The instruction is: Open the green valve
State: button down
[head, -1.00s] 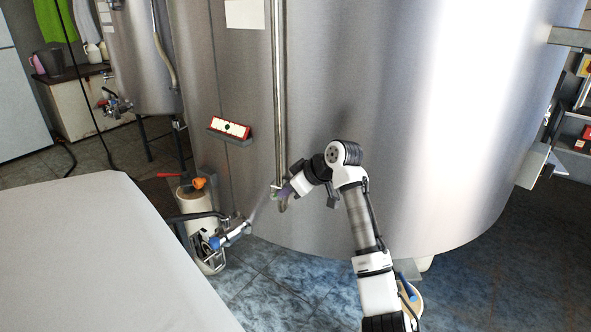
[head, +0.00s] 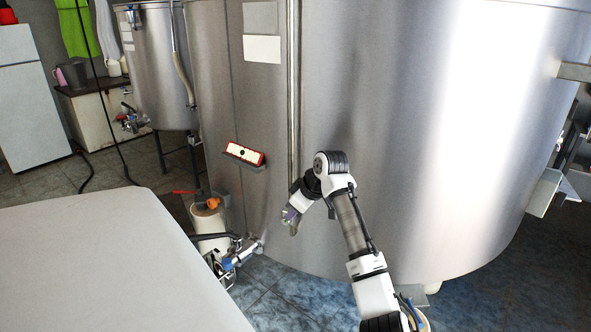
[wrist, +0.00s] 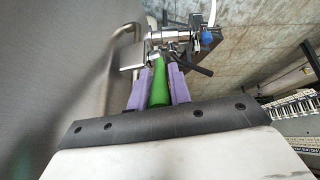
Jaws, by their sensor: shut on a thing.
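The green valve handle (wrist: 159,84) shows in the wrist view between the purple fingers of my gripper (wrist: 158,77). The fingers lie close along both sides of it, shut on it. Just beyond the fingertips is a metal valve body with pipe fittings (wrist: 160,36). In the head view my gripper (head: 289,215) is at the lower end of the vertical steel pipe (head: 294,100) on the front of the large tank. There the green handle is mostly hidden by my gripper.
The large steel tank (head: 420,140) fills the middle and right. A pale flat surface (head: 110,265) takes up the lower left. A floor-level outlet with a blue part (head: 228,263) and a pot with a red-handled orange valve (head: 212,203) stand left of my gripper. Tiled floor lies below.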

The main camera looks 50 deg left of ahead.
jog(key=c, duration=1.3)
grip_release()
jog(key=b+v, duration=0.3)
jog(key=v, duration=1.1)
jog(key=shift+f, duration=0.15)
